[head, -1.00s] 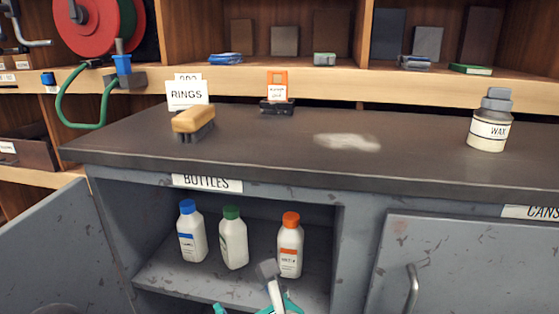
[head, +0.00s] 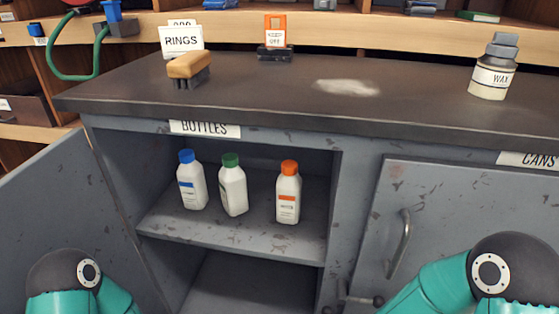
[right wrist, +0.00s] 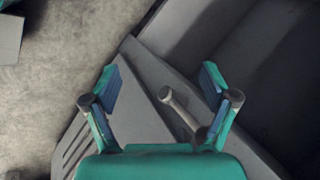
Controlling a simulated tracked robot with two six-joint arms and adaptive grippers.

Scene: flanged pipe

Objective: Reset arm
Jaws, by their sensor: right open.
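My right gripper (right wrist: 158,66) is open in the right wrist view, its two teal and blue fingers wide apart. A grey rod with a rounded head (right wrist: 178,106) shows between the fingers; I cannot tell whether it is fixed to the gripper. In the head view, my right arm (head: 450,285) is at the lower right and my left arm (head: 70,285) at the lower left, both in front of the cabinet. A small grey piece with dark knobs (head: 350,296) shows at the bottom edge, probably the top of my right gripper. My left gripper is out of view.
The open cabinet bay holds a blue-capped bottle (head: 192,182), a green-capped bottle (head: 233,188) and an orange-capped bottle (head: 288,195) on its shelf. An open door (head: 60,200) stands left; a shut door with a handle (head: 402,240) is right. A brush (head: 189,68) and wax tin (head: 493,70) stand on top.

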